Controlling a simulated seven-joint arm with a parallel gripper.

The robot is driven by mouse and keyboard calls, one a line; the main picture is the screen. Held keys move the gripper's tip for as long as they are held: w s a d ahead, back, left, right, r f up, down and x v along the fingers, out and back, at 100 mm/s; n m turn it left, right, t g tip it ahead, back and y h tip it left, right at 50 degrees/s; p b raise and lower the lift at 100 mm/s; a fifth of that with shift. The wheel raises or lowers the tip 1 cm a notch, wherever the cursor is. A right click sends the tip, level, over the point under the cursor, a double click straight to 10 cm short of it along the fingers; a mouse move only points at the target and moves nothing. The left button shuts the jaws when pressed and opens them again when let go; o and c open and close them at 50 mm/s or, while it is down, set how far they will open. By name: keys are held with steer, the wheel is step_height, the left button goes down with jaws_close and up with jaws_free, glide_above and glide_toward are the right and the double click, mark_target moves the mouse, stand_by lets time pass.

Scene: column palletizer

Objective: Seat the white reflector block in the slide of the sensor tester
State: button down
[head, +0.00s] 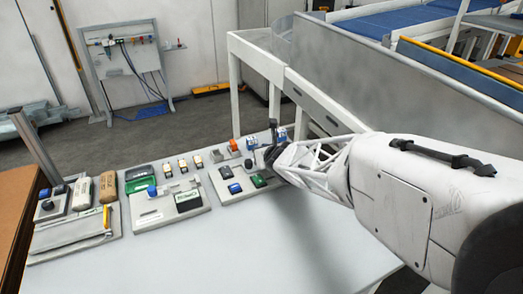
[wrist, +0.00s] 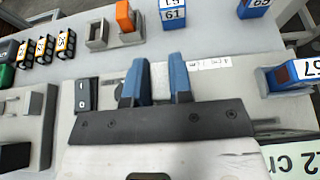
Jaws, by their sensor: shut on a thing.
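My gripper (wrist: 159,78) has its two blue fingers closed around a pale block (wrist: 158,84), most likely the white reflector block. The fingers and the dark gripper body hide much of it. In the head view my gripper (head: 270,152) is over the right-hand grey board (head: 228,196), which looks like the sensor tester. In the wrist view a white strip with small marks (wrist: 209,64) lies just right of the fingers, and a black rocker switch (wrist: 84,95) is to their left. The slide is hidden under the gripper, so I cannot tell whether the block touches it.
A green display (wrist: 290,158) is at the wrist view's lower right. Blue numbered blocks (wrist: 173,14) stand beyond and right of the board. A grey holder (wrist: 97,35) and an orange piece (wrist: 124,16) stand beyond. Another board (head: 158,210) with a green-labelled box is to the left.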

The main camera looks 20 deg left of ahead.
steer(key=shift+f, duration=0.35)
stand_by(0.4)
steer(key=c, duration=0.6)
jaws_free()
steer(key=shift+r, duration=3.4)
steer(key=shift+r, duration=0.1)
